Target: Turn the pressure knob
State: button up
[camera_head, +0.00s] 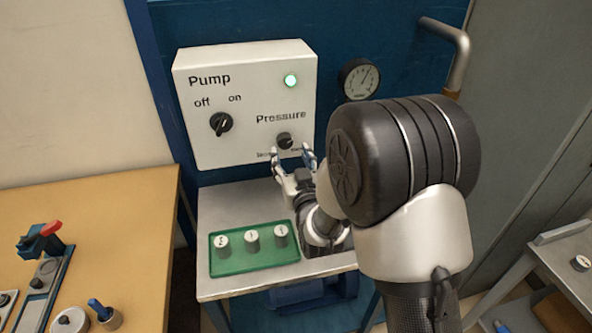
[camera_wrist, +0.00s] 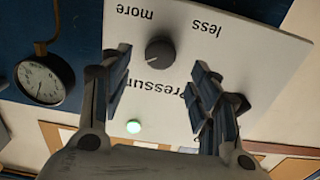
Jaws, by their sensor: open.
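The pressure knob (camera_head: 285,141) is a small dark round knob at the lower right of the white panel, under the word "Pressure". In the wrist view the knob (camera_wrist: 160,52) shows upside down, with a light pointer mark and the words "more" and "less" near it. My gripper (camera_head: 292,159) is open and empty, just below and in front of the knob in the head view. In the wrist view its two fingers (camera_wrist: 162,82) stand apart, one to each side of the knob's line. I see no contact with the knob.
The pump switch (camera_head: 221,123) and a lit green lamp (camera_head: 290,81) are on the same panel. A round gauge (camera_head: 359,78) is to the right. A green tray (camera_head: 257,268) with three white-topped weights stands on the metal table below. My arm hides part of the right side.

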jog(key=v, duration=0.6)
jog(key=shift+s, duration=0.15)
jog(key=s+d+r+m+g+h, duration=0.25)
jog(key=s+d+r+g, duration=0.3)
jog(key=s+d, duration=0.35)
jog(key=s+d+g+h, duration=0.1)
jog(key=s+d+g, duration=0.2)
jog(key=s, duration=0.8)
jog(key=s+d+g+h, duration=0.1)
jog(key=s+d+g, duration=0.3)
jog(key=s, duration=0.8)
jog(key=shift+s+d+f, duration=0.2)
jog(key=shift+s+f, duration=0.05)
jog(key=shift+f, duration=0.15)
jog(key=shift+m+h, duration=0.25)
jog(key=shift+c, duration=0.6)
